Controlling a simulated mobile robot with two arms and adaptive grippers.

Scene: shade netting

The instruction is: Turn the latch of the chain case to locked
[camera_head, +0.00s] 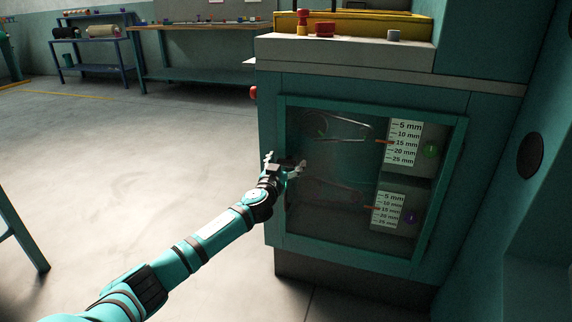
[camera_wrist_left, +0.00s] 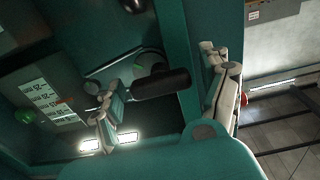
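The chain case (camera_head: 338,245) is a teal cabinet front with a framed clear window. Chain loops show dimly behind the window. My left gripper (camera_head: 284,162) is at the left edge of the window frame, with its fingers spread. In the left wrist view, a dark, rounded latch handle (camera_wrist_left: 162,83) lies between the spread fingers, with a gap to the right finger. Behind the handle is a round plate (camera_wrist_left: 148,66) with a green part. Whether the left finger touches the handle is unclear. In the head view my gripper hides the latch. My right gripper is out of view.
Two white millimetre scales (camera_head: 403,143) show behind the window, with a green knob (camera_head: 431,150) and a purple knob (camera_head: 411,217). Open floor (camera_head: 130,150) lies left; workbenches (camera_head: 190,75) stand behind.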

